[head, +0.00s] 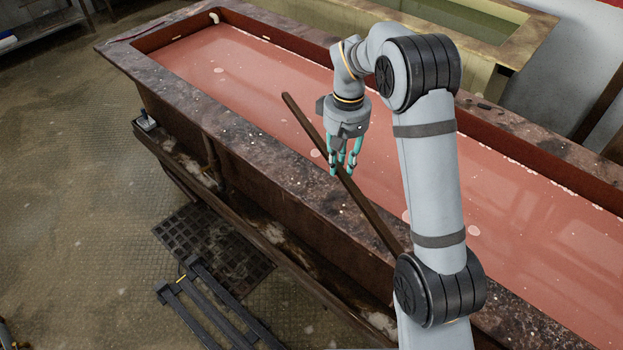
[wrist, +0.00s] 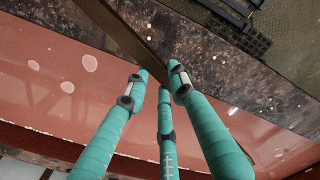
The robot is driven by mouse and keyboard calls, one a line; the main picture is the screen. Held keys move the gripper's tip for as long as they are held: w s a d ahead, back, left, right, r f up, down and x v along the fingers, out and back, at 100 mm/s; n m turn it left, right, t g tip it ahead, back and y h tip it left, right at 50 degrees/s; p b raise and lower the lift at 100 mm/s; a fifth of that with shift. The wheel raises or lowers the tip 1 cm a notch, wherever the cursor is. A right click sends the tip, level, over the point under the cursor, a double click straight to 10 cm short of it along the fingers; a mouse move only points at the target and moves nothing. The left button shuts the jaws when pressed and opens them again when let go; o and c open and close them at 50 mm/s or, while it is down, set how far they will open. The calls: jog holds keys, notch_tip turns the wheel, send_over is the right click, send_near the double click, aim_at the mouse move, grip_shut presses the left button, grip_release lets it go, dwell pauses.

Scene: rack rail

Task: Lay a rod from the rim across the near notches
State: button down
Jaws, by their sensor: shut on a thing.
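A long dark brown rod (head: 305,122) slants over the near rim (head: 245,135) of a tank of red liquid. My gripper (head: 343,168) points down with its teal fingers shut on the rod near its middle. The rod's far end is over the liquid; its near end runs behind my arm, over the rim. In the wrist view the rod (wrist: 112,28) passes between the fingertips (wrist: 160,82), with the rim (wrist: 205,50) behind. I cannot tell whether the rod touches the rim. I cannot make out any notches clearly.
The red liquid (head: 240,75) fills the long tank. A dark barred frame (head: 215,305) and a floor grate (head: 210,245) lie in front of it. A ledge (head: 185,160) with a small switch box (head: 146,121) runs along the tank's near side. Another tank (head: 465,20) stands behind.

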jog(key=p, duration=0.2)
send_over(312, 187)
notch_tip(312, 187, down, 4)
jog(key=shift+s+f, duration=0.1)
jog(key=shift+f, duration=0.1)
notch_tip(312, 187, down, 4)
jog(key=shift+f+p, duration=0.1)
jog(key=shift+p, duration=0.9)
jog(key=shift+f, duration=0.15)
jog(key=c, duration=1.5)
grip_release()
jog(key=shift+o, duration=0.2)
